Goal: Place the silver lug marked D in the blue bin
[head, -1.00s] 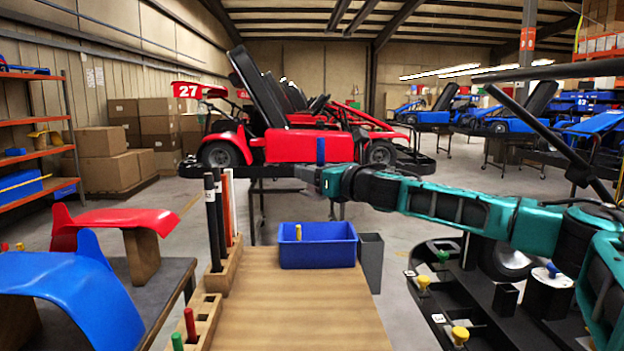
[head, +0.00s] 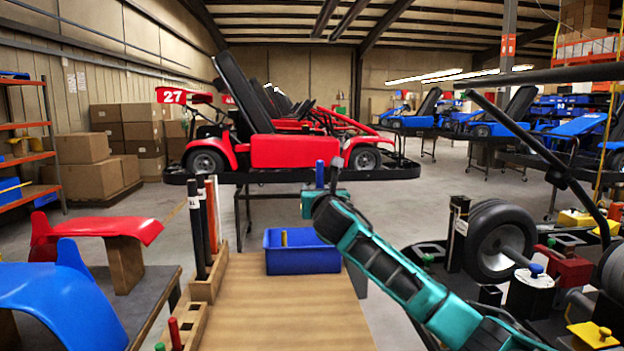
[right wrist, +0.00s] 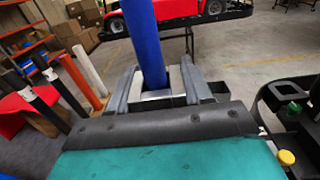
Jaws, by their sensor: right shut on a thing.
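My right gripper (head: 327,187) is shut on a piece with an upright blue handle (head: 320,174). In the right wrist view the blue handle (right wrist: 146,40) rises between the fingers (right wrist: 157,88), with a silvery part (right wrist: 156,95) at its foot. I cannot read a letter on it. The blue bin (head: 303,262) stands at the far end of the wooden bench, below the held piece and slightly left of it in the head view. A yellow-handled piece (head: 284,238) sticks up in the bin. My left gripper is not in view.
A wooden rack (head: 209,286) with black and orange rods stands left of the bin. The wooden bench top (head: 280,315) in front of the bin is clear. A red kart (head: 292,151) is behind. A dark stand with a wheel (head: 497,242) is on the right.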

